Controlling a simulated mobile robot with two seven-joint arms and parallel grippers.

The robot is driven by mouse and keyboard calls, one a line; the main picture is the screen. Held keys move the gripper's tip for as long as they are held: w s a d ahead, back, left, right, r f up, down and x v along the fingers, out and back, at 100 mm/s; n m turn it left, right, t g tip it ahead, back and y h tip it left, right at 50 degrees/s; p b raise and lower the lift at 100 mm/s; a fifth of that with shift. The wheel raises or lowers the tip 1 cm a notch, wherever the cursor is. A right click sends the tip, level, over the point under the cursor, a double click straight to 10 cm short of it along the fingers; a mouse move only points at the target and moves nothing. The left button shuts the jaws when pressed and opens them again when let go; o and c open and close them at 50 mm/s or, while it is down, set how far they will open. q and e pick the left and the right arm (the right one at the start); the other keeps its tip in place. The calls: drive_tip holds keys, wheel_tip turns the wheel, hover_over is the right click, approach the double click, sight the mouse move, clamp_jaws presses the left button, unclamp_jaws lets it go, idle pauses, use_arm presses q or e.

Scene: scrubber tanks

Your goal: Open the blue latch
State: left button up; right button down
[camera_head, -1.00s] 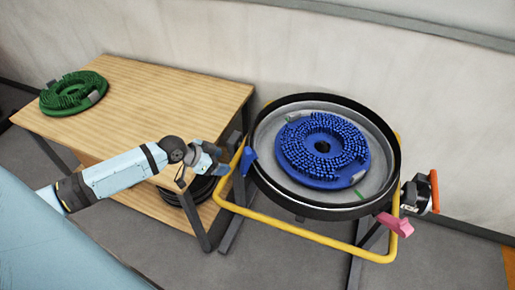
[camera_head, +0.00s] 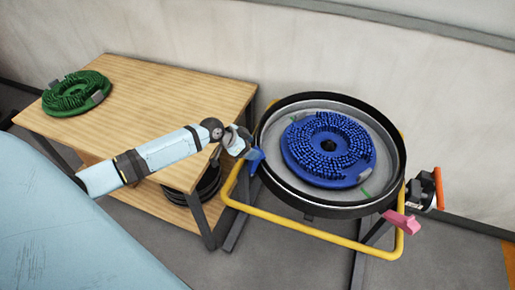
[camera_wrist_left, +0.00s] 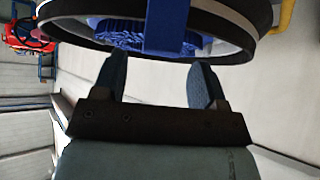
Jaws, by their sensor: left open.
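The blue latch (camera_head: 255,158) sits on the left side of the round black-rimmed tank (camera_head: 268,180). In the left wrist view the blue latch (camera_wrist_left: 166,24) stands upright across the tank's rim, ahead of the fingers. My left gripper (camera_head: 243,148) is right beside the latch in the head view. In the left wrist view my left gripper (camera_wrist_left: 158,72) is open, with the latch in line with the gap between its fingertips. Nothing is held between the fingers. My right gripper does not show.
A blue brush disc (camera_head: 328,150) lies in the tank. A yellow tube frame (camera_head: 300,231) runs around the front. A pink latch (camera_head: 402,221) is at the right. A wooden table (camera_head: 150,105) with a green brush disc (camera_head: 76,93) stands at the left.

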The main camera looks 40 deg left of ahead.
use_arm(q)
drive_tip(key=shift+x, duration=1.85)
clamp_jaws()
